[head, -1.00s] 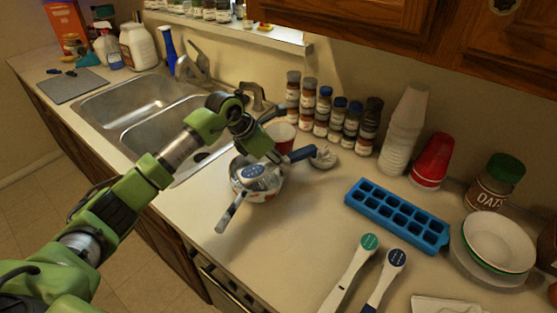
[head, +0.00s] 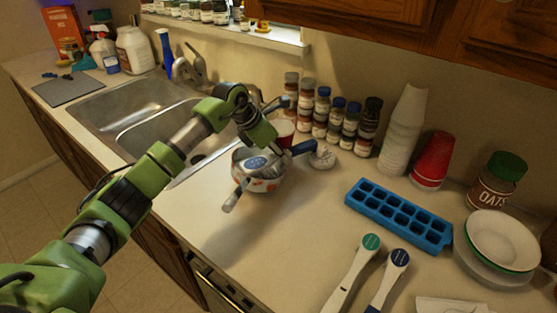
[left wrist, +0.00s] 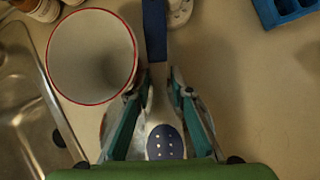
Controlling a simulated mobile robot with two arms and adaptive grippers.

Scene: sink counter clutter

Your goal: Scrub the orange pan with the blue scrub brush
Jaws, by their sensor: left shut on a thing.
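The orange pan (head: 270,184), whitish with orange patches, sits on the counter right of the sink. Its grey handle (head: 233,199) points toward the lower left. My left gripper (head: 279,150) is over the pan's back side, shut on the blue scrub brush. The brush's blue handle (head: 302,147) sticks out to the right, and its blue oval head (head: 257,163) is over the pan. In the left wrist view the brush head (left wrist: 165,143) lies between the fingers. Whether the bristles touch the pan is hidden. My right gripper is not in view.
A small white item (head: 322,157) lies near the brush handle. Spice jars (head: 335,120) line the wall. A blue ice tray (head: 398,215) and two more brushes (head: 370,243) lie right.

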